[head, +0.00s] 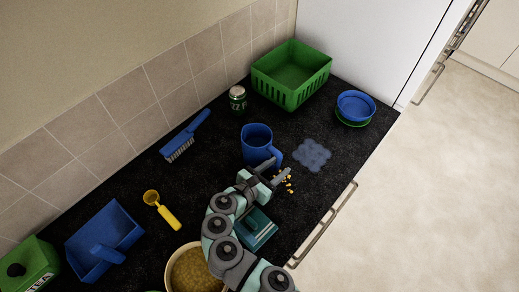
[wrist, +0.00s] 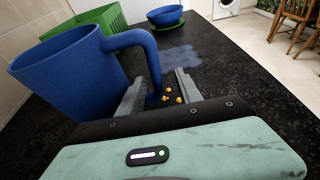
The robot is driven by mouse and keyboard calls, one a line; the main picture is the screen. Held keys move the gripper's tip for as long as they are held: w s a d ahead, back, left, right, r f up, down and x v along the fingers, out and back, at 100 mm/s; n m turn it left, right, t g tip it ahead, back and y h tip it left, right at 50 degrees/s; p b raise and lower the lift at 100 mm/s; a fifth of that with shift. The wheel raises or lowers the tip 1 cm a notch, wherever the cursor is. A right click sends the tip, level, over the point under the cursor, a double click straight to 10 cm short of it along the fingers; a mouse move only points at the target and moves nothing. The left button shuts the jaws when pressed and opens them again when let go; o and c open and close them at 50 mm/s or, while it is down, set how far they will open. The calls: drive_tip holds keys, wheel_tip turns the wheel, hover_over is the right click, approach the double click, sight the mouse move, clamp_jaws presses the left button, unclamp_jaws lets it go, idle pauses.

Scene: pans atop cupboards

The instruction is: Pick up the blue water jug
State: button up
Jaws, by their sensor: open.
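The blue water jug (head: 256,138) stands upright on the dark countertop, its handle (head: 277,156) on the side toward my gripper (head: 275,173). In the wrist view the jug (wrist: 72,75) fills the left side, and its handle (wrist: 152,60) curves down to between the two fingers of my gripper (wrist: 161,92). The fingers are apart, one on each side of the lower handle. I cannot tell whether either finger touches it.
Small yellow bits (head: 289,184) lie by the fingers, beside a bluish patch (head: 312,155). A green basket (head: 292,88), a jar (head: 238,99), a blue bowl (head: 355,106), a brush (head: 185,138) and a yellow scoop (head: 162,210) stand around. A teal box (head: 257,230) is near my arm.

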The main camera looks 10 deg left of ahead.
drive_tip(key=p+x, duration=0.1)
drive_tip(key=x, duration=0.2)
drive_tip(key=shift+w+a+r, duration=0.1)
drive_tip(key=shift+w+r, duration=0.1)
drive_tip(key=shift+w, duration=0.05)
drive_tip(key=shift+w+d+f, duration=0.2)
drive_tip(key=shift+c, duration=0.2)
clamp_jaws()
idle(0.9)
